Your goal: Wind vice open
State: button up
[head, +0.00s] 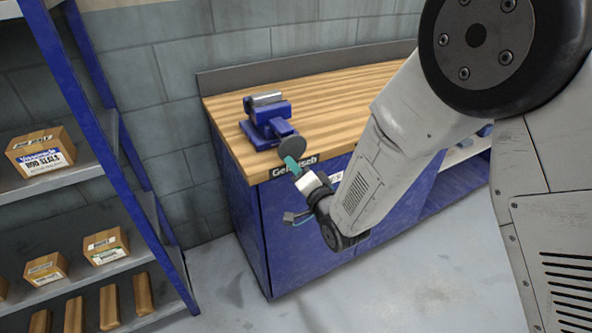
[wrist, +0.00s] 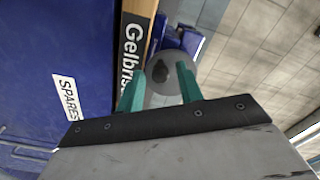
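The blue vice (head: 267,117) stands on the near left corner of the wooden bench top, with a grey metal jaw part on top. A round grey handwheel (head: 291,152) faces out from its front; in the wrist view the wheel (wrist: 170,62) shows a dark patch on its face. My gripper (head: 290,166) has teal fingers and is just in front of the wheel. In the wrist view its fingers (wrist: 160,72) are apart, with the wheel's face showing between and beyond the tips. I cannot tell whether they touch it.
The bench (head: 330,92) has a blue cabinet below, with a "Gelbrisch" label (wrist: 130,55) on the edge and a "Spares" label (wrist: 67,97). A blue shelf rack (head: 120,170) with boxes stands at the left. The bench top right of the vice is clear.

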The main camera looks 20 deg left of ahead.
jog(key=m, duration=1.8)
grip_shut()
jog(key=shift+w+d+f+n, duration=0.1)
jog(key=shift+w+d+n, duration=0.05)
jog(key=shift+n, duration=0.7)
jog(key=shift+w+d+f+n, duration=0.1)
jog(key=shift+w+n, duration=0.05)
jog(key=shift+n, duration=0.7)
jog(key=n, duration=0.3)
jog(key=shift+w+d+f, duration=0.1)
jog(key=shift+w+d, duration=0.2)
jog(key=shift+w, duration=0.05)
